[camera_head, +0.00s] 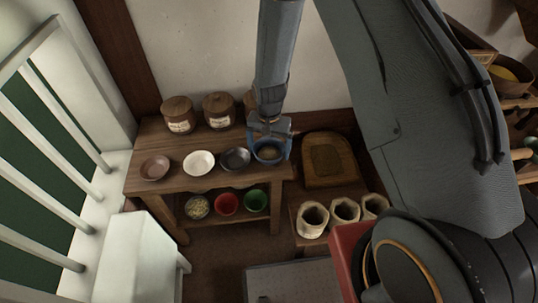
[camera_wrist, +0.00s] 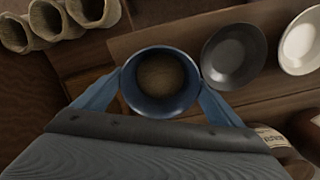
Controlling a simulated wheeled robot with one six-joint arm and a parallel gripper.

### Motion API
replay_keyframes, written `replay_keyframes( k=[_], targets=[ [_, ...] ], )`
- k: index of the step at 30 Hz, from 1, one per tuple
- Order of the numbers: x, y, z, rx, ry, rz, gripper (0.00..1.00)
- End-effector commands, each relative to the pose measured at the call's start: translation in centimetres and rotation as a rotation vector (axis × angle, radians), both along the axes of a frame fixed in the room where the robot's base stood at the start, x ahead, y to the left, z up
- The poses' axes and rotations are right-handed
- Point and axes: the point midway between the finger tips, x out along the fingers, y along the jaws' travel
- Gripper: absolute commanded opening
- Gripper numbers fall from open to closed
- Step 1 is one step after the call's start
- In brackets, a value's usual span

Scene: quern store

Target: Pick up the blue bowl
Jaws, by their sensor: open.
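The blue bowl (camera_head: 269,151) stands at the right end of a wooden table (camera_head: 222,171), with something brownish inside. It also shows in the wrist view (camera_wrist: 160,108), seen from above. My gripper (camera_head: 269,135) is over the bowl, coming down from above. In the wrist view the two blue fingers of my gripper (camera_wrist: 160,95) are open, one on each side of the bowl, close to its rim. I cannot tell whether they touch it.
Beside the bowl stand a dark bowl (camera_head: 235,159), a white bowl (camera_head: 199,162) and a brownish bowl (camera_head: 155,168). Lidded jars (camera_head: 178,114) stand behind. Red (camera_head: 228,204) and green (camera_head: 255,201) bowls sit on the lower shelf. Open sacks (camera_head: 313,219) stand at the right.

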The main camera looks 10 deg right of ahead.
Motion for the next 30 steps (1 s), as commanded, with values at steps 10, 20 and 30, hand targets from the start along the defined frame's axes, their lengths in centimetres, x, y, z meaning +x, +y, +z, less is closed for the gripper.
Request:
replay_keyframes(
  k=[10, 20, 30],
  targets=[
    [0.0, 0.0, 0.1, 0.0, 0.0, 0.0, 0.62],
    [0.1, 0.0, 1.2, 0.0, -0.002, 0.0, 0.62],
    [0.2, 0.0, 6.4, 0.001, -0.004, 0.0, 0.62]
  ],
)
